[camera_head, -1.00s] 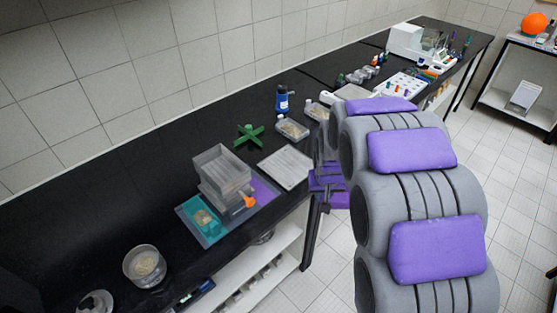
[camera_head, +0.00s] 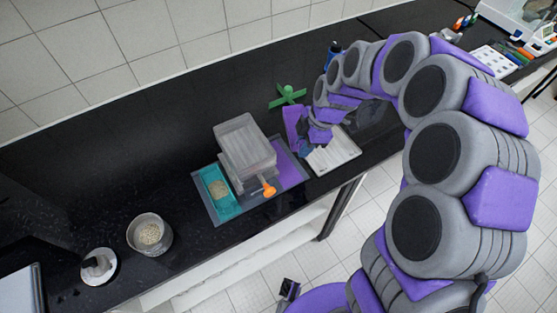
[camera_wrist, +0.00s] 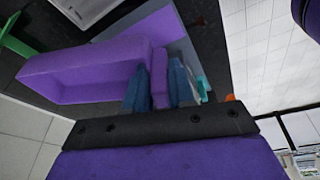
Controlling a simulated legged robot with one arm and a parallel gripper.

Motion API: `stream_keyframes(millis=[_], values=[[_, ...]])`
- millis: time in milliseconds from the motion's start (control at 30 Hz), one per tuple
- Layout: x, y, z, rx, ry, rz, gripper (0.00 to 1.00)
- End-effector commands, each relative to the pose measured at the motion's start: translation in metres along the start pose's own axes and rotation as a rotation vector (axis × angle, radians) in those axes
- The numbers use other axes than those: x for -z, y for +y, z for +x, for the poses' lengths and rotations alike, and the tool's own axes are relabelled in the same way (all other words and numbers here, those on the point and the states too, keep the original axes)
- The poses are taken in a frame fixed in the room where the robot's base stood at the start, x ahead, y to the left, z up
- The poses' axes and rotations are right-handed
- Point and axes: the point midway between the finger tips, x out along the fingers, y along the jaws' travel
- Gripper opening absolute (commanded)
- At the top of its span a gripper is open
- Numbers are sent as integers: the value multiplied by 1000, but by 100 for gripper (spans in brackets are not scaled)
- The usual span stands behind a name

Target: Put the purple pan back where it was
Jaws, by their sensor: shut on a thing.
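The purple pan (camera_wrist: 85,80) is in my gripper (camera_wrist: 158,85), whose blue fingers close on its narrow tab. In the head view the pan (camera_head: 293,122) is partly hidden by my gripper (camera_head: 308,133). It is in the air near the right side of the shaker. The sieve shaker (camera_head: 244,150) is a grey box with an orange knob (camera_head: 268,188), on a grey base. A purple area (camera_head: 289,172) shows on the base at its right. A teal pan (camera_head: 226,207) with pale grains is at its left.
A green cross-shaped thing (camera_head: 288,96) stands behind the pan. A pale flat board (camera_head: 335,152) lies right of the shaker, close to the counter's front edge. A bowl of grains (camera_head: 150,234) and a small white-based thing (camera_head: 98,265) are at the left.

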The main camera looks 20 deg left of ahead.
Motion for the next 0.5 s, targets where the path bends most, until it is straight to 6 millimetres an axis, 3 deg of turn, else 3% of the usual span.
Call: stream_keyframes(millis=[100, 200, 367, 500], values=[[21, -1, 5, 51, 9, -193, 0], [30, -3, 7, 77, 15, -292, 0], [31, -6, 16, 95, 19, -346, 0], [24, -8, 38, 100, 19, -345, 0]])
